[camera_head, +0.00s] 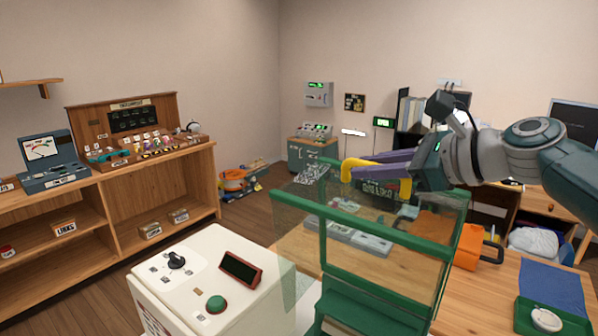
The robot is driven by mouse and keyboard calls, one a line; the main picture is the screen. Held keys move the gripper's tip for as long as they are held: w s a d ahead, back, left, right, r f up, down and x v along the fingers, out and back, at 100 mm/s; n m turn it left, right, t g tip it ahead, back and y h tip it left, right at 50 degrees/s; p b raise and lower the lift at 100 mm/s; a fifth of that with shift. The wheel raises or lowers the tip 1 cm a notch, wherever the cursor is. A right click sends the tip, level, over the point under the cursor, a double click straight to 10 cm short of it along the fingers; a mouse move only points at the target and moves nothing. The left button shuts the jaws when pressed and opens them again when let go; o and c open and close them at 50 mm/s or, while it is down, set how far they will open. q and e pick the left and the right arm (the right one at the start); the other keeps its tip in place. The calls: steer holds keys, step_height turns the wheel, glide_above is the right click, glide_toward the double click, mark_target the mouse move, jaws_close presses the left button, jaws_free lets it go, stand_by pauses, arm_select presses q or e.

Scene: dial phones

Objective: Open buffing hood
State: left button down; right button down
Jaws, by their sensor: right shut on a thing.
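The buffing hood (392,237) stands at centre right, with a green frame and see-through panels. A dark label with green letters sits near its top edge. A yellow handle (346,171) is at the top of the hood. My right gripper (362,168), with purple fingers, comes in from the right and is shut on this handle. The gripper and arm partly cover the handle and the hood's upper right. Grey items on the bench show through the panels. My left gripper is not in view.
A white cabinet (196,256) with a black knob, a green button and a red-framed display stands at front left of the hood. The wooden bench (482,292) carries an orange bin (468,247), a blue mat (552,284) and a green tray (523,318). Wooden shelves (150,168) line the left wall.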

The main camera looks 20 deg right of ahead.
steer(key=shift+w+d, duration=0.1)
steer(key=shift+d, duration=0.05)
steer(key=c, duration=0.8)
jaws_free()
steer(key=shift+s+d+r, duration=0.2)
steer(key=shift+s+d, duration=0.05)
steer(key=shift+s, duration=0.2)
steer(key=v, duration=0.8)
steer(key=shift+s+d+r+b, duration=0.1)
steer(key=shift+s+b, duration=0.2)
steer(key=shift+b, duration=0.05)
